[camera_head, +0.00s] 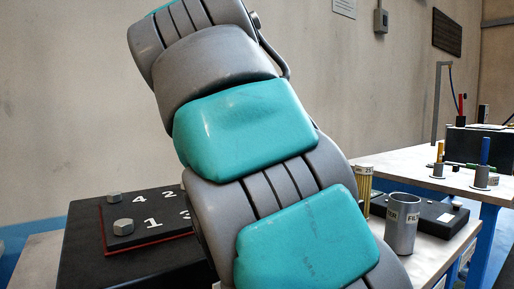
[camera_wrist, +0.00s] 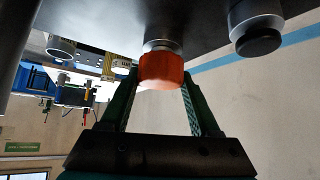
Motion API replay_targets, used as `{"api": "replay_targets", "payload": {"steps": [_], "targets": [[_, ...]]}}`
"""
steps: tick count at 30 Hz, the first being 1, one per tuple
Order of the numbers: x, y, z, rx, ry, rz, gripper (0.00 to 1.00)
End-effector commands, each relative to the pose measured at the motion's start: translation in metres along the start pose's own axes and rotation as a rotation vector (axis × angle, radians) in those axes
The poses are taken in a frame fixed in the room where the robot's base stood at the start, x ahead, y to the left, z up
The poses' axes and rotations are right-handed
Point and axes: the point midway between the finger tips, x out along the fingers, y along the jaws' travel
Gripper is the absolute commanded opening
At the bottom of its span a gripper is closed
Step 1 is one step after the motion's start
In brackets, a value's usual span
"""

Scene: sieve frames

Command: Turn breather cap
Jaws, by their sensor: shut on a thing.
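In the wrist view, the orange-red breather cap (camera_wrist: 162,70) sits on a short metal neck (camera_wrist: 162,45) that joins a dark surface (camera_wrist: 190,20). My gripper (camera_wrist: 160,82) is shut on the cap, one finger on each side of it. The cap still meets the neck. In the head view my own arm fills the middle and hides the cap and my gripper.
A second fitting with a black cap (camera_wrist: 258,42) stands right of the cap in the wrist view. In the head view, a black block with a numbered plate and bolts (camera_head: 124,227) is at left. A metal filter cup (camera_head: 402,226) stands at right.

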Motion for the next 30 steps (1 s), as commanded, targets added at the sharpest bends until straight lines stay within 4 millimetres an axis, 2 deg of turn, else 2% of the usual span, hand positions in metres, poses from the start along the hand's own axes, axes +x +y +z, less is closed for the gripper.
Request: {"api": "replay_targets", "payload": {"steps": [17,18,26,30], "targets": [[-0.0004,-0.0004,-0.0007,0.030,0.003,0.029,0.07],[-0.0005,-0.0004,-0.0007,0.030,0.003,0.028,0.64],[-0.0003,-0.0002,-0.0004,0.030,0.002,0.029,0.93],[-0.0002,-0.0001,-0.0003,0.030,0.002,0.029,0.93]]}}
